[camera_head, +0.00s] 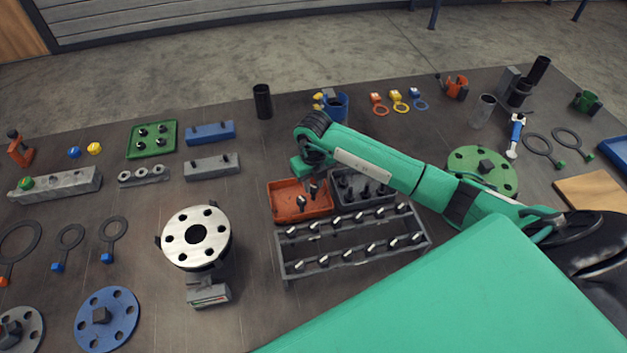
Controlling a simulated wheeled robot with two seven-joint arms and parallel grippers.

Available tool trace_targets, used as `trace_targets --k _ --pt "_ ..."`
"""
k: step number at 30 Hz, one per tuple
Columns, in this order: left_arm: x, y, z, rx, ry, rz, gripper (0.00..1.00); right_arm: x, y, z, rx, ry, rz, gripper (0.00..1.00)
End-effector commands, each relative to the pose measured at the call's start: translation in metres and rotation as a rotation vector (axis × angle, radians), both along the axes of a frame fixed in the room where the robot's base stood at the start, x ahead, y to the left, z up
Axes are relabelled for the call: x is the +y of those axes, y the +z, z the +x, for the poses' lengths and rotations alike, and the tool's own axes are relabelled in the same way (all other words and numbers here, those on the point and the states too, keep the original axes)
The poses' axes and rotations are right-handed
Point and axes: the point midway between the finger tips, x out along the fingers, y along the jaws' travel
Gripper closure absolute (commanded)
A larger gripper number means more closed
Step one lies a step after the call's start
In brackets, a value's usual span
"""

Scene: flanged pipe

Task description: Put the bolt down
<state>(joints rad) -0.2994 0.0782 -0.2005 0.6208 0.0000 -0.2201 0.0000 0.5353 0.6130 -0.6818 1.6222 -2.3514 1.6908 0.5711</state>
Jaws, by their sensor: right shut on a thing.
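My right gripper (313,188) reaches in from the right and points down over the orange tray (283,212). Its fingers are shut on a small bolt (301,203), which shows as a dark and silver shape low inside the tray outline. I cannot tell whether the bolt touches the tray floor. The gripper's wrist partly hides the hold. My left gripper is not in view.
A grey rack (350,247) with several upright bolts stands just in front of the tray. A dark bin (362,187) with black parts adjoins it on the right. A silver flange (196,237) stands to the left, with clear table between.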

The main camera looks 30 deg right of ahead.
Motion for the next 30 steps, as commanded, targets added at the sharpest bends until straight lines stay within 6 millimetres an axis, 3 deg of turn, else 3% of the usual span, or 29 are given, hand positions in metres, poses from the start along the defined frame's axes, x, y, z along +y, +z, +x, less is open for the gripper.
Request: trace_targets --k 5,6,7,18,20,30 --pt "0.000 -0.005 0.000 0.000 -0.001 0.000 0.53 0.000 -0.005 0.000 0.000 0.000 0.000 1.00" --pt "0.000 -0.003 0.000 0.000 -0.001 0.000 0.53 0.000 -0.003 0.000 0.000 0.000 0.000 0.67" --pt "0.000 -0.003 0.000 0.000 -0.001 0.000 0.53 0.000 -0.003 0.000 0.000 0.000 0.000 0.66" --pt "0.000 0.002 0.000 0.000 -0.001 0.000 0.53 0.000 0.003 0.000 0.001 0.000 0.000 0.66" --pt "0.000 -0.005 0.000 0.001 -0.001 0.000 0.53 -0.001 0.007 0.001 -0.002 0.000 0.000 0.66" --pt "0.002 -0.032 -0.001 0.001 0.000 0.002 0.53 -0.001 0.079 0.001 -0.005 0.000 -0.001 0.66"
